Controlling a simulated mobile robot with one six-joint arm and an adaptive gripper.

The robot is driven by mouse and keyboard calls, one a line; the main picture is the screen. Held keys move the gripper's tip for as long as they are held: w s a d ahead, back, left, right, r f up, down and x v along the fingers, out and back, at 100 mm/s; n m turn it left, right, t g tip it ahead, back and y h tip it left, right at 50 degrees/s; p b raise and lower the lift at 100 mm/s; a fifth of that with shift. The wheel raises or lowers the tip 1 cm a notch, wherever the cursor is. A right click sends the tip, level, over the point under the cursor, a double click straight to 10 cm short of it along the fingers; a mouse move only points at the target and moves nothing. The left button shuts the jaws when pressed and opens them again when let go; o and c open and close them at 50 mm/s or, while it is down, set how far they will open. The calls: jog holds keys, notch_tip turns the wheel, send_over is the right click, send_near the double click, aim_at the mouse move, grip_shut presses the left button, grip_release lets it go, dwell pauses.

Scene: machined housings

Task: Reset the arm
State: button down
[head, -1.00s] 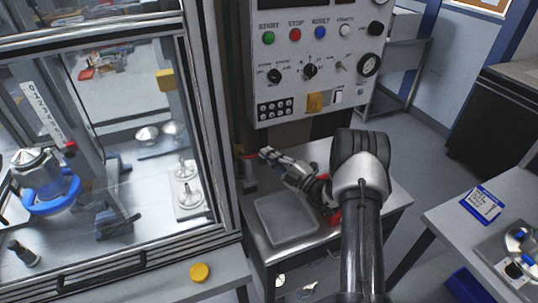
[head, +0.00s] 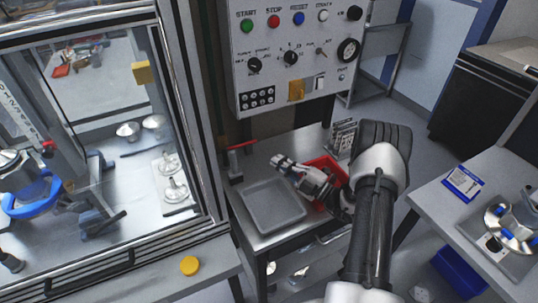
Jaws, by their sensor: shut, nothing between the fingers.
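My gripper (head: 280,161) is shut and empty. It hangs above the metal side table, over the far edge of a grey tray (head: 273,222), and points to the left. My dark arm comes up from the bottom right, bends at the elbow and reaches left to the gripper. The wrist passes in front of a red tray (head: 322,178) and hides part of it.
The control panel (head: 295,60) stands behind the table. A glass-doored machine (head: 95,150) is at left, with a yellow round button (head: 189,265) in front. A red-handled tool (head: 238,160) stands at the table's back left.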

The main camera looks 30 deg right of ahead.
jog(key=shift+s+d, duration=0.2)
jog(key=shift+s, duration=0.25)
